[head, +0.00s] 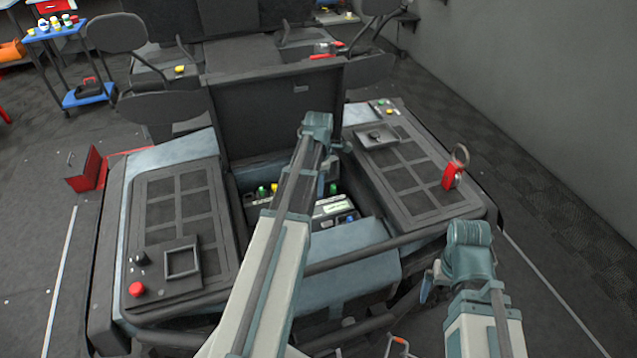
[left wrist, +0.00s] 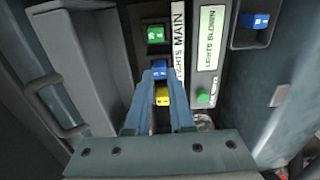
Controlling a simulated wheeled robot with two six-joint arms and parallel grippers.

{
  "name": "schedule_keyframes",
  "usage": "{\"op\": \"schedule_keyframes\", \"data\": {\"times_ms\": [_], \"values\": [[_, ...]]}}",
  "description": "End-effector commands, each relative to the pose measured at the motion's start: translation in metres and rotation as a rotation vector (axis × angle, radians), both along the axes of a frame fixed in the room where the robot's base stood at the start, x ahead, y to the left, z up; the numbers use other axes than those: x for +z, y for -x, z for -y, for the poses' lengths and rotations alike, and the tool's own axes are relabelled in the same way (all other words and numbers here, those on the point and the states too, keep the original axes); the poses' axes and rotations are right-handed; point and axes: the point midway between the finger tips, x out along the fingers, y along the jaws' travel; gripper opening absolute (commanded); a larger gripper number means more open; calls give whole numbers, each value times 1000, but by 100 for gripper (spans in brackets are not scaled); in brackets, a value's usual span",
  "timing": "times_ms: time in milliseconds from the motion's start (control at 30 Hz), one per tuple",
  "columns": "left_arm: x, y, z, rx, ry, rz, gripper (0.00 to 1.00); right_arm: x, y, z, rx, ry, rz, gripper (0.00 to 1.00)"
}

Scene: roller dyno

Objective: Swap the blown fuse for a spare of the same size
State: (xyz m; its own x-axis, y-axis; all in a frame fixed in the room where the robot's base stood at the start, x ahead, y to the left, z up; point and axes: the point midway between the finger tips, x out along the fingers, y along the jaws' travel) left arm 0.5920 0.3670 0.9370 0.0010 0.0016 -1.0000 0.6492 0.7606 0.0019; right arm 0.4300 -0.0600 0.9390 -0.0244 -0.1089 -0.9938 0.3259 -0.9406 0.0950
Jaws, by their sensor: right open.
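In the left wrist view, a column of fuses runs down the fuse box: a green fuse (left wrist: 155,34), a blue fuse (left wrist: 159,67) beside the word LIGHTS, and a yellow fuse (left wrist: 162,96). A display (left wrist: 209,38) reads "LIGHTS BLOWN". My left gripper (left wrist: 159,75) has its fingertips on either side of the blue fuse; whether they press on it cannot be told. Another blue fuse (left wrist: 254,20) sits in a separate pocket; it also shows in the head view (head: 350,218). In the head view my left arm covers the fuse column. My right gripper (head: 427,287) is open and empty at the right.
A raised dark lid (head: 275,110) stands behind the open bay. Green (head: 262,191) and yellow (head: 274,187) pieces show left of my arm. A red tag with a ring (head: 452,177) is on the right panel, and a red knob (head: 136,289) on the left. A green button (left wrist: 203,98) is below the display.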

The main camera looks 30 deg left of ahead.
Motion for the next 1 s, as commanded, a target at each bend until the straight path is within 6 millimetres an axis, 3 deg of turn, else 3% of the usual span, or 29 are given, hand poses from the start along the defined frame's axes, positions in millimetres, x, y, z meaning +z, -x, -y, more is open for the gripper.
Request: {"op": "schedule_keyframes", "data": {"times_ms": [33, 200, 667, 1000], "values": [[0, 0, 0, 0, 0, 0, 30, 0, 0, 0, 0, 0, 0, 100], [0, 0, 0, 0, 0, 0, 56, 0, 0, 0, 0, 0, 0, 100], [7, 0, 0, 0, 0, 0, 56, 7, 0, 0, 0, 0, 0, 100], [46, 0, 0, 0, 0, 0, 56, 46, 0, 0, 0, 0, 0, 100]]}}
